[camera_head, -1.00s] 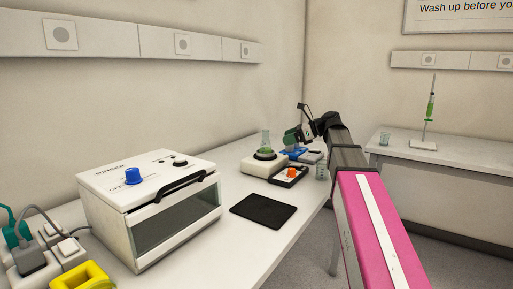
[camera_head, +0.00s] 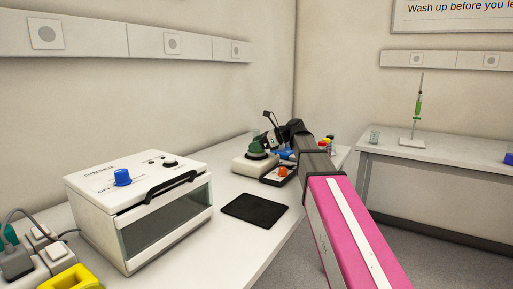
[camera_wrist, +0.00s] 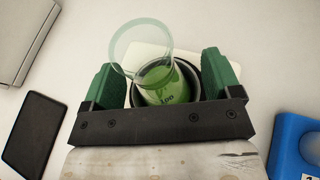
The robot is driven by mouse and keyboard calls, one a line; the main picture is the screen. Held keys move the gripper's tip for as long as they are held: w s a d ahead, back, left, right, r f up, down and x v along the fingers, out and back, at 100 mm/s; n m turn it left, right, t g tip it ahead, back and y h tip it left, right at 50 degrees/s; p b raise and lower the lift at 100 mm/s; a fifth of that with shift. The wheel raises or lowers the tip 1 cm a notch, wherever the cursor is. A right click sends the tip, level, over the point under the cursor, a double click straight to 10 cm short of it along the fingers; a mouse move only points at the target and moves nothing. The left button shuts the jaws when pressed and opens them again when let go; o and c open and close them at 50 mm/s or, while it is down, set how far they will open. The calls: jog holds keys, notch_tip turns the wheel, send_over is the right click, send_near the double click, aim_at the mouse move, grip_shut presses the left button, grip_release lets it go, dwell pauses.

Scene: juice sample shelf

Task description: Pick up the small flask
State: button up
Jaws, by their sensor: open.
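The small flask is clear glass with green liquid and a round open mouth. In the wrist view the flask (camera_wrist: 163,85) stands in a black round seat on a white device (camera_wrist: 190,57). My gripper (camera_wrist: 166,75) is open, with one green finger on each side of the flask and gaps between them. In the head view my gripper (camera_head: 262,143) is at the white device (camera_head: 250,166) on the bench, and it largely hides the flask there.
A black tablet (camera_head: 255,209) lies on the bench in front of the device. A white oven-like box (camera_head: 140,210) stands at left. A small black device with an orange knob (camera_head: 282,173) is beside the white device. A blue object (camera_wrist: 296,145) is at right in the wrist view.

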aim_at(257, 133)
jog(key=c, duration=1)
jog(key=shift+c, duration=0.2)
jog(key=shift+r, duration=0.1)
jog(key=shift+r, duration=0.75)
notch_tip(257, 133, up, 3)
jog(key=shift+f, duration=0.15)
jog(key=s+a+r, duration=0.6)
jog(key=s+a, duration=0.1)
jog(key=s, duration=0.1)
jog(key=shift+s+a+r, duration=0.3)
jog(key=shift+s+r, duration=0.05)
jog(key=shift+s, duration=0.05)
